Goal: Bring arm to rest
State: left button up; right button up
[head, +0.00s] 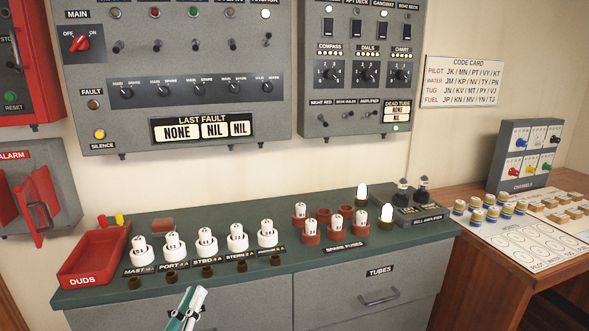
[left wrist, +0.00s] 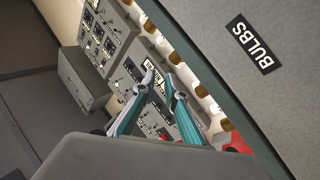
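My left gripper (head: 194,294) reaches in at the bottom of the head view, in front of the green-topped counter's front edge. Its teal and grey fingers also show in the left wrist view (left wrist: 160,80), with a gap between the tips and nothing held. It looks partly open and empty. The drawer front labelled BULBS (left wrist: 285,70) is beside it in the left wrist view. My right gripper is in neither view.
The counter (head: 330,262) carries a red DUDS tray (head: 95,257), a row of white fuses (head: 207,242), spare fuses (head: 337,228) and lit bulbs (head: 361,196). Grey panels (head: 180,80) hang above. A wooden desk (head: 480,250) stands at right. The TUBES drawer (head: 380,297) is shut.

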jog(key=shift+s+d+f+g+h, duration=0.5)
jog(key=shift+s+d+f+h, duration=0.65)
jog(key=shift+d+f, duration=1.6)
pick_arm(q)
jog(key=s+f+m+g, duration=0.4)
jog(key=s+f, duration=0.8)
jog(key=f, duration=0.4)
jog(key=s+f+m+g+y, duration=0.1)
jog(key=s+f+m+g, duration=0.2)
jog(key=s+f+g, duration=0.3)
jog(key=s+f, duration=0.5)
jog(key=f, duration=0.4)
jog(key=shift+s+d+f+m+g+p, duration=0.3)
jog(key=shift+s+f+m+p, duration=0.05)
jog(key=shift+s+m+p, duration=0.05)
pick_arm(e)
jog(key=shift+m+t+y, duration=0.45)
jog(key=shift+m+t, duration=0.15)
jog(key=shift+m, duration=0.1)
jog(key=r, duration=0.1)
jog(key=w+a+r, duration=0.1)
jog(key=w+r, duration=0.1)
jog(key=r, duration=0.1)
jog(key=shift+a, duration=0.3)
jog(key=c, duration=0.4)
pick_arm(q)
jog(key=shift+a, duration=0.1)
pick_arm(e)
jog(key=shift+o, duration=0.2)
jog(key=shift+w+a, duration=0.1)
